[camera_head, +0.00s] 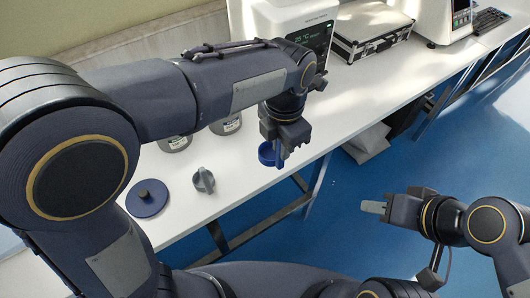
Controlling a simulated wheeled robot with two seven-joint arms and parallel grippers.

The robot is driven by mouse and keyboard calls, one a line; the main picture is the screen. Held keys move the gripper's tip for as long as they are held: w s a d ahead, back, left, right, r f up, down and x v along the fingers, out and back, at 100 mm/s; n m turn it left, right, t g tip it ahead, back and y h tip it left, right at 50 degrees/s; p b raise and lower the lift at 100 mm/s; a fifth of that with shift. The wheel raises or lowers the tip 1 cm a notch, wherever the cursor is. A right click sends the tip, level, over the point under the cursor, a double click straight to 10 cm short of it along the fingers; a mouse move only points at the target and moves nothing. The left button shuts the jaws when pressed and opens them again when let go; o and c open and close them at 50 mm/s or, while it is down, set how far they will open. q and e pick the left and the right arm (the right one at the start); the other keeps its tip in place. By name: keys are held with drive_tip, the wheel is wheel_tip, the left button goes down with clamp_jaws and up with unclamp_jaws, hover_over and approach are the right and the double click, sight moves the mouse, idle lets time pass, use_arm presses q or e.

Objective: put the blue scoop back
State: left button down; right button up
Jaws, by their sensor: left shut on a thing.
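The blue scoop (267,154) is at the front edge of the white bench in the head view, directly under my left gripper (282,157). My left gripper points down and is shut on the scoop, hiding part of it. I cannot tell whether the scoop touches the bench top. My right gripper (373,207) is at the right, over the blue floor and away from the bench, with nothing seen in it. Its fingers are seen side-on, so their opening is unclear.
A blue disc with a dark knob (148,202) and a grey knobbed piece (203,181) lie on the white bench (225,195). Grey jars (226,127) stand partly behind my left arm.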

use_arm(q)
drive_tip(key=w+f+p, duration=0.1)
drive_tip(key=w+f, duration=0.5)
drive_tip(key=w+f+p, duration=0.1)
drive_tip(key=w+f, duration=0.6)
drive_tip(key=shift+w+d, duration=0.15)
drive_tip(key=shift+w, duration=0.15)
drive_tip(key=shift+r, duration=0.1)
drive_tip(key=shift+f, duration=0.2)
drive_tip(key=c, duration=1.4)
unclamp_jaws()
drive_tip(key=shift+o, duration=0.2)
